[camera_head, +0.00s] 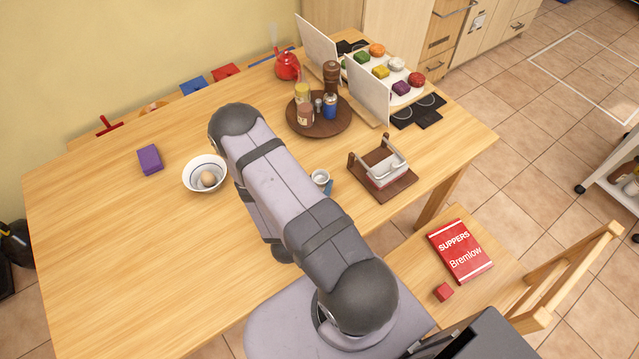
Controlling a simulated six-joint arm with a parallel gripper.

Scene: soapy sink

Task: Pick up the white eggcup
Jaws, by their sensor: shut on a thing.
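The white eggcup (320,177) is a small pale cup, upright, just right of my arm near the middle of the table. Whether the cup's foot touches the table is hidden.
A round wooden tray (343,127) with jars is behind; a wooden rack (399,183) stands right. The table's front left is clear.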

